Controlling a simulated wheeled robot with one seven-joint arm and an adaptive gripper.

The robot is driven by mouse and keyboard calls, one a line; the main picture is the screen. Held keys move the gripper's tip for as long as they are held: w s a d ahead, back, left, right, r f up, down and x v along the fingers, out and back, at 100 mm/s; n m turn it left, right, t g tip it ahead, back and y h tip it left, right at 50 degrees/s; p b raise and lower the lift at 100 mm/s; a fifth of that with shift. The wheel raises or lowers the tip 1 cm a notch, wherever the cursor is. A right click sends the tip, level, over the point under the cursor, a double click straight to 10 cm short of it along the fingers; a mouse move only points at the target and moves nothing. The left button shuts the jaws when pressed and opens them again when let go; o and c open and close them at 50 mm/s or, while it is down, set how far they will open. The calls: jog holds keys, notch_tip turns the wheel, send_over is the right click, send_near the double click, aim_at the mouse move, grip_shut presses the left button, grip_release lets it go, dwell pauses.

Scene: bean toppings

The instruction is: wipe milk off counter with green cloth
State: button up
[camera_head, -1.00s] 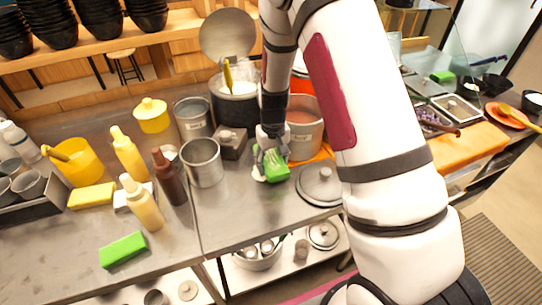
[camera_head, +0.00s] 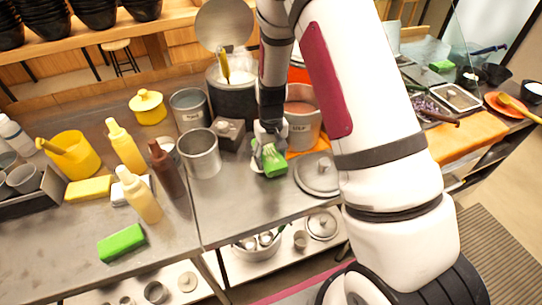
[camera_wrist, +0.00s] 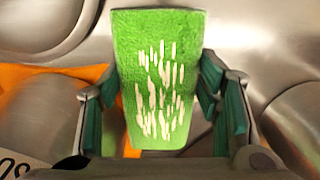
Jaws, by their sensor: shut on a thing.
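My gripper (camera_head: 267,152) is low at the counter (camera_head: 235,205), between the open steel pot and a round lid. It is shut on the green cloth (camera_head: 270,162), which looks like a thick block. In the wrist view the cloth (camera_wrist: 160,50) stands between the two fingers, with white streaks on its face. A small white patch shows beside the cloth in the head view; I cannot tell whether it is milk or part of the gripper. Whether the cloth touches the counter is unclear.
A steel pot (camera_head: 201,155), a soup pot (camera_head: 302,115) and a lid (camera_head: 317,176) stand close around the gripper. The counter's front middle is clear.

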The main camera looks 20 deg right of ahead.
aim_at(256, 169)
jog(key=shift+f, duration=0.3)
dwell(0.4)
jog(key=shift+a, duration=2.5)
jog(key=shift+a+f, duration=0.1)
jog(key=shift+f, duration=0.05)
jog(key=shift+d, duration=2.6)
